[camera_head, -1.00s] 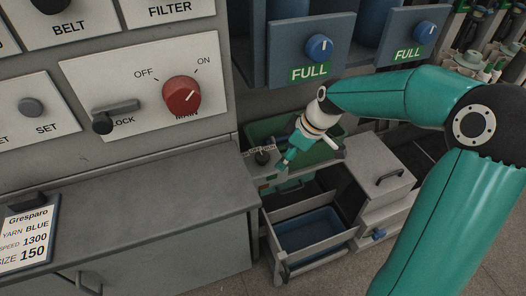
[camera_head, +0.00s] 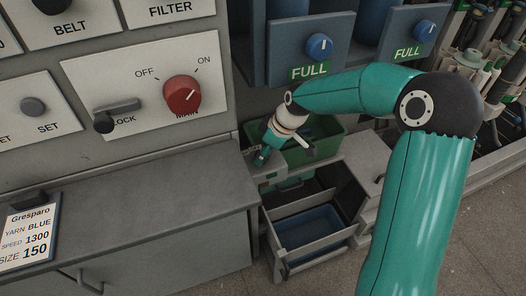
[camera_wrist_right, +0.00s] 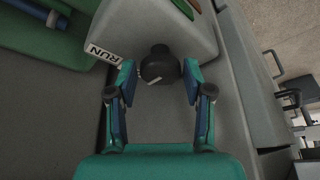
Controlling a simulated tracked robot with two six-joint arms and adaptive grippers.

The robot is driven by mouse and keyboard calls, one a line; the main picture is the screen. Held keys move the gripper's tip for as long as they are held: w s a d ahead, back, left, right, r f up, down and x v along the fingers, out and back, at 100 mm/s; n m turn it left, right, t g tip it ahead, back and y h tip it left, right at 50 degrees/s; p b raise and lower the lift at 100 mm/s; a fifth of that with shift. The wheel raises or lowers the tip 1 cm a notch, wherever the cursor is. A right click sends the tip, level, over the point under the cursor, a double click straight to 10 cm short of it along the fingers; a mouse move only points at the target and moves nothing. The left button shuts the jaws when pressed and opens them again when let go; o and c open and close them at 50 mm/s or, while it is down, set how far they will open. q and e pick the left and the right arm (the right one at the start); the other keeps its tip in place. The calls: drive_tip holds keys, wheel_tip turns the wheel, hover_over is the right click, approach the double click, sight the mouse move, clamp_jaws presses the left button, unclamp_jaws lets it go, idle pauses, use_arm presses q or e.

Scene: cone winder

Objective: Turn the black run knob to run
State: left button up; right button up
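The black run knob (camera_wrist_right: 160,62) shows in the right wrist view on a grey housing, with a white RUN label (camera_wrist_right: 103,53) to its left. A short white mark is on the knob's near side. My right gripper (camera_wrist_right: 158,80) is open, with one finger on each side of the knob. Small gaps seem to remain between fingers and knob. In the head view my right gripper (camera_head: 261,157) points down at the low box beside the machine and hides the knob. My left gripper is not in view.
A green bin (camera_head: 325,133) stands just behind my right gripper. Below it is an open drawer (camera_head: 300,265) holding a blue tray. The grey bench (camera_head: 130,210) is to the left. A red main knob (camera_head: 182,95) and blue knobs (camera_head: 319,46) sit on panels above.

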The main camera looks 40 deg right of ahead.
drive_tip(key=c, duration=0.5)
drive_tip(key=shift+a, duration=0.15)
drive_tip(key=shift+c, duration=0.7)
